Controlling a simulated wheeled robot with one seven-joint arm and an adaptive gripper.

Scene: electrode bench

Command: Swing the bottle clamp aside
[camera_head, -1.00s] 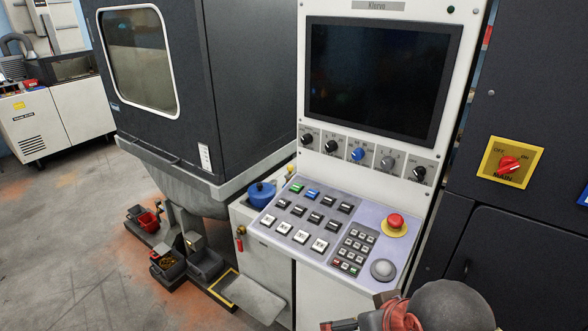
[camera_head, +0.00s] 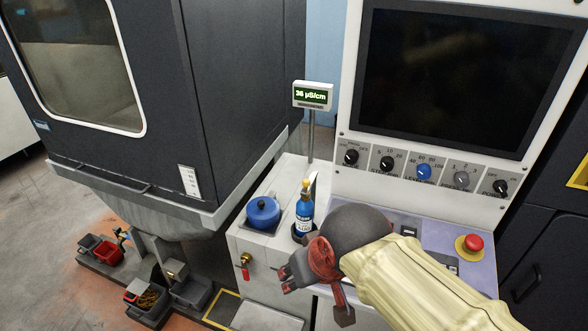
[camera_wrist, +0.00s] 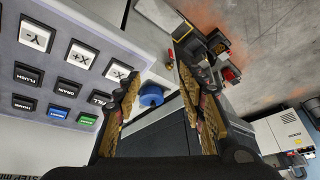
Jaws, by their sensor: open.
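A small blue bottle (camera_head: 305,214) with a yellow cap stands upright on the white cabinet top in the head view, in a dark holder at its foot. A thin grey upright piece shows just behind its neck; I cannot tell whether it is the clamp. My gripper (camera_head: 314,298) is in front of the bottle and a little lower in that view, apart from it as far as I can see. In the wrist view, the two fingers of my gripper (camera_wrist: 158,68) are spread and nothing is between them. I cannot make out the bottle there.
A blue lidded pot (camera_head: 263,212) stands left of the bottle; it also shows in the wrist view (camera_wrist: 151,95). A meter (camera_head: 313,95) reading 36 µS/cm stands behind. The button panel (camera_head: 440,238) with a red stop button (camera_head: 474,243) lies to the right, partly behind my arm.

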